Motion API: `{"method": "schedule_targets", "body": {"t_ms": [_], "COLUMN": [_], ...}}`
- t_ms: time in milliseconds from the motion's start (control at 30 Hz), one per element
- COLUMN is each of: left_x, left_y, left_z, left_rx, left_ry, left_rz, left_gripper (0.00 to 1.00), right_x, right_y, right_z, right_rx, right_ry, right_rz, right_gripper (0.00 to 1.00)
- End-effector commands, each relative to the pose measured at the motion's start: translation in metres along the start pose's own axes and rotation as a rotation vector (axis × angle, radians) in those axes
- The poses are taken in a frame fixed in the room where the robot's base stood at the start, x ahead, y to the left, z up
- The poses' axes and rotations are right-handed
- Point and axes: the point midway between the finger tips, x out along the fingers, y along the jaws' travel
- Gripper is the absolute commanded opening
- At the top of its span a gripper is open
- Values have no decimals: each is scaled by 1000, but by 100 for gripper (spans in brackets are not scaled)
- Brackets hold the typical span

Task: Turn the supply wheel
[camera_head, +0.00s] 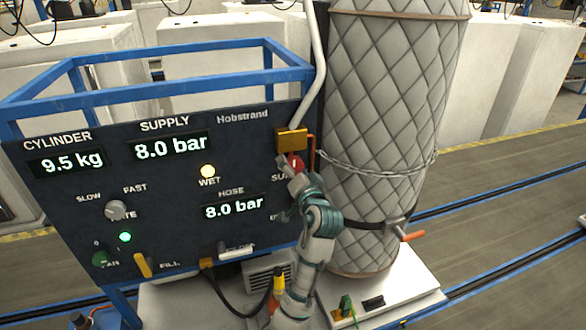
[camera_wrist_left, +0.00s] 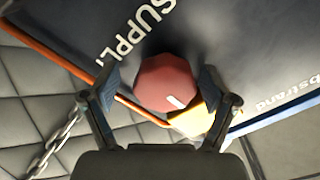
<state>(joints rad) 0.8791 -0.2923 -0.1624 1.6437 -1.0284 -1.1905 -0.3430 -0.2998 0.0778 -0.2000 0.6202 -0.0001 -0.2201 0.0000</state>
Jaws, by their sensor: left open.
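The supply wheel is a red faceted knob (camera_head: 296,162) with a white mark, on the right edge of the dark panel (camera_head: 70,200). In the left wrist view the red wheel (camera_wrist_left: 165,84) sits between my two fingers, next to the word SUPPLY. My left gripper (camera_head: 293,180) is at the wheel and covers part of the lettering beside it. In the left wrist view my left gripper (camera_wrist_left: 160,78) is open, with one finger on each side of the wheel and small gaps showing. My right gripper is not in view.
The supply and hose displays read 8.0 bar; the cylinder display reads 9.5 kg. A brass block (camera_head: 291,140) sits just above the wheel. A quilted cylinder (camera_head: 385,110) with a chain (camera_head: 375,172) stands close on the right. A yellow lever (camera_head: 143,265) is low on the panel.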

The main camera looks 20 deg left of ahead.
Motion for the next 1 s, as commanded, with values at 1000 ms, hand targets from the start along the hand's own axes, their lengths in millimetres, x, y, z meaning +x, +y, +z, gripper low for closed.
{"method": "schedule_targets", "body": {"t_ms": [1000], "left_x": [-119], "left_y": [4], "left_z": [-1], "left_rx": [2], "left_ry": [-1], "left_rz": [0], "left_gripper": [85], "right_x": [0], "right_y": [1], "right_z": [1], "right_rx": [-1], "right_ry": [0], "right_rz": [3], "right_gripper": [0]}}
